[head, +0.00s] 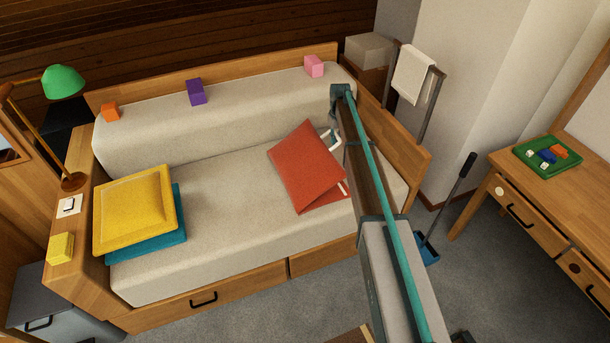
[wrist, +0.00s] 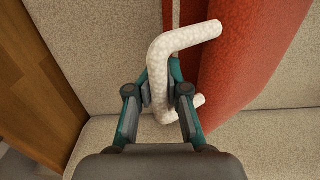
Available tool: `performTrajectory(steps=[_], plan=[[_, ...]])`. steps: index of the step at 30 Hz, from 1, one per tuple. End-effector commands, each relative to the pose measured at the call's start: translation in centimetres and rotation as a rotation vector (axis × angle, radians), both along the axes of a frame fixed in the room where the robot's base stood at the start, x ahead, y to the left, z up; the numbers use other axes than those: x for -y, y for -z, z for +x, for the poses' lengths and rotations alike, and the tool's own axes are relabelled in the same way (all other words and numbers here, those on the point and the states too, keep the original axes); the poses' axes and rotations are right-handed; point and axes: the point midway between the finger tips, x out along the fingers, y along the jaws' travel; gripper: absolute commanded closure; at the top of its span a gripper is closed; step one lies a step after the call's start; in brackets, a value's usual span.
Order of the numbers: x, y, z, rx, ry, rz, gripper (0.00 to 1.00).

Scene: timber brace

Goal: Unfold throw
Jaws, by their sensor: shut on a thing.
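The red throw (head: 305,168) lies on the right part of the sofa seat, its upper panel tilted up and a lower red layer showing beneath its front right edge. A white bent handle (head: 336,141) stands at its right side. In the wrist view the handle (wrist: 158,62) is between the fingers of my gripper (wrist: 160,92), which is shut on it. The red throw (wrist: 240,50) hangs just to the right of the fingers. In the head view my arm hides part of the throw's right side and most of the gripper.
The cream sofa (head: 225,215) has a wooden frame; its right armrest (head: 405,160) is close to my arm. A yellow cushion (head: 135,210) rests on a teal cushion (head: 165,245) at the left. The seat's middle is clear. Small blocks sit on the backrest.

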Motion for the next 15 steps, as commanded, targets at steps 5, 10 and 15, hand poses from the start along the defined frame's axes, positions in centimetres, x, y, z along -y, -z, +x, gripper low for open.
performTrajectory(steps=[5,10,15], plan=[[-1.1,-1.8,-0.5,0.002,-0.001,0.001,1.0],[-2.2,-3.3,-0.9,0.001,-0.001,0.0,1.0],[-3.2,-4.7,-1.3,0.001,-0.001,0.0,1.0]])
